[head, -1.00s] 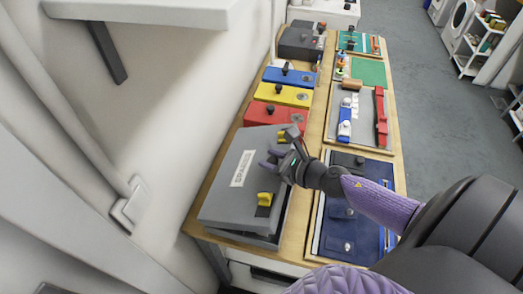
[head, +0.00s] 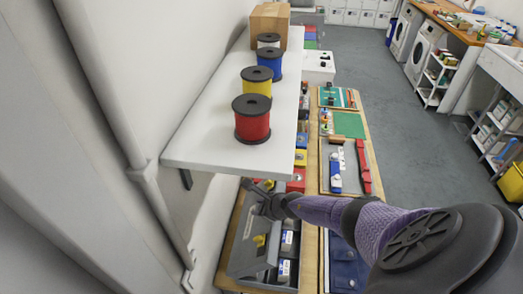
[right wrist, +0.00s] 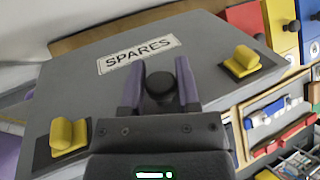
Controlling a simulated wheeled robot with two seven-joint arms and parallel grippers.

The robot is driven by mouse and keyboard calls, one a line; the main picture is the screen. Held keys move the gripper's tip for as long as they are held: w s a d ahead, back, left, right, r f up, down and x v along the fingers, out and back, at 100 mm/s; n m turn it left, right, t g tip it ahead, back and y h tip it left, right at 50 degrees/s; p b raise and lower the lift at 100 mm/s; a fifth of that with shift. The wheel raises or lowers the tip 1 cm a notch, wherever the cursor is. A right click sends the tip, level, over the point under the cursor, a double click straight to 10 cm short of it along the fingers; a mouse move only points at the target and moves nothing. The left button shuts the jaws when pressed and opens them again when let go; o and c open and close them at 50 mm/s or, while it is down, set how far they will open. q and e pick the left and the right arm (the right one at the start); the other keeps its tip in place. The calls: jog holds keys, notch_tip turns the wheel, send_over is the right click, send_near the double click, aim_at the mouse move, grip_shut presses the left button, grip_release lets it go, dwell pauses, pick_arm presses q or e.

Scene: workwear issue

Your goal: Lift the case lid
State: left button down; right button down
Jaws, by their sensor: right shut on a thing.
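The grey case lid (head: 243,255) stands tilted up on its left side in the head view. The open case (head: 291,226) shows items with pale labels inside. In the right wrist view the lid (right wrist: 120,95) fills the middle, with a white SPARES label (right wrist: 136,54) and two yellow latches, one at left (right wrist: 69,136) and one at right (right wrist: 242,58). My right gripper (head: 256,191) is at the lid's upper part. Its purple fingers (right wrist: 160,88) are shut on the black knob (right wrist: 159,83) of the lid. My left gripper is out of view.
A white wall shelf (head: 215,130) overhangs the bench just above the case. It holds red, yellow and blue spools, another spool and a cardboard box (head: 269,24). Coloured boxes and trays (head: 349,124) line the bench.

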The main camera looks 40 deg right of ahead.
dwell(0.3)
jog(key=shift+c, duration=1.7)
grip_release()
jog(key=shift+f, duration=0.1)
jog(key=shift+s+r, duration=0.1)
jog(key=shift+r, duration=0.15)
jog(key=p+v, duration=0.8)
jog(key=v, duration=0.1)
jog(key=shift+s+d+r+p, duration=0.1)
jog(key=shift+s+r+p, duration=0.05)
jog(key=shift+r+p, duration=0.15)
jog(key=shift+f, duration=0.2)
jog(key=shift+c, duration=0.3)
